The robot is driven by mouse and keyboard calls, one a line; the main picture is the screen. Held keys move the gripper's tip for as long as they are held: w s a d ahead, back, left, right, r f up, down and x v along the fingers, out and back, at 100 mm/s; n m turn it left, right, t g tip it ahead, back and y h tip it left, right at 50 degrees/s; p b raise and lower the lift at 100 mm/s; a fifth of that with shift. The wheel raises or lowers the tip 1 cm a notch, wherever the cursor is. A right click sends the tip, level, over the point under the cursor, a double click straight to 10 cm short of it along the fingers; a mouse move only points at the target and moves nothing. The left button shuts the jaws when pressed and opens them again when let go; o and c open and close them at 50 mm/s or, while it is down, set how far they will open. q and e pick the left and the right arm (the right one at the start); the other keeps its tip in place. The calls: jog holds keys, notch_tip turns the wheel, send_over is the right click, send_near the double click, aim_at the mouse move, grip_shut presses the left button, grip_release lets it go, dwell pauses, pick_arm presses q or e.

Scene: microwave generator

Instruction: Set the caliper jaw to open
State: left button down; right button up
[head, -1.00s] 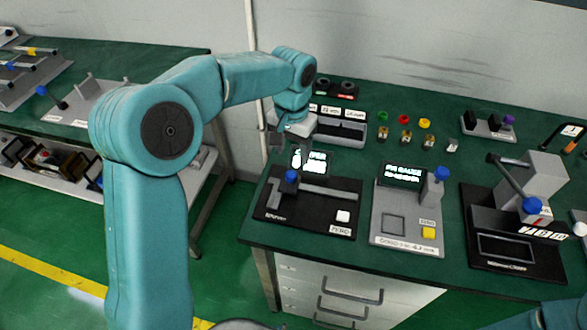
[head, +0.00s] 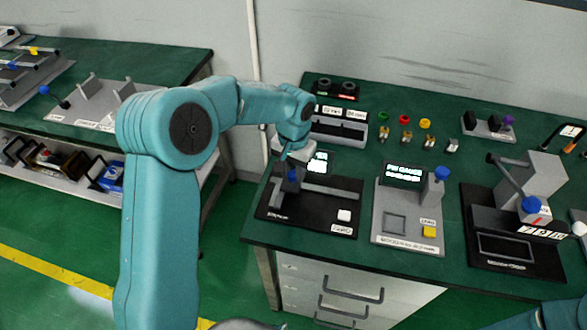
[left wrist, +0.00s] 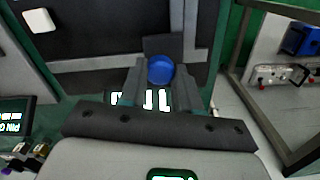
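The caliper station (head: 310,215) is a black base at the left of the green bench, with a grey bar and a white button labelled ZERO. Its blue jaw knob (head: 292,175) is at the bar's left end, and its lit display is partly hidden by my gripper. My left gripper (head: 291,161) is over the knob, fingers pointing down. In the left wrist view the blue knob (left wrist: 160,69) appears between the two spread fingers (left wrist: 161,84); I cannot tell whether they touch it. My right gripper is not in view.
A pin gauge station (head: 405,220) stands right of the caliper, with a blue-topped post. A black station (head: 515,235) with a lever is farther right. A grey block holder (head: 340,125) is behind. A second bench (head: 110,70) stands left across a gap.

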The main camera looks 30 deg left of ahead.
pick_arm(q)
jog(key=d, duration=0.2)
jog(key=w+d, duration=0.1)
jog(key=d, duration=0.3)
jog(key=shift+w+d, duration=0.1)
jog(key=shift+w, duration=0.25)
jog(key=c, duration=1)
grip_release()
jog(key=shift+o, duration=1.1)
jog(key=shift+d, duration=0.1)
jog(key=shift+r, duration=0.35)
notch_tip(320, 180, up, 16)
jog(key=shift+f, duration=0.15)
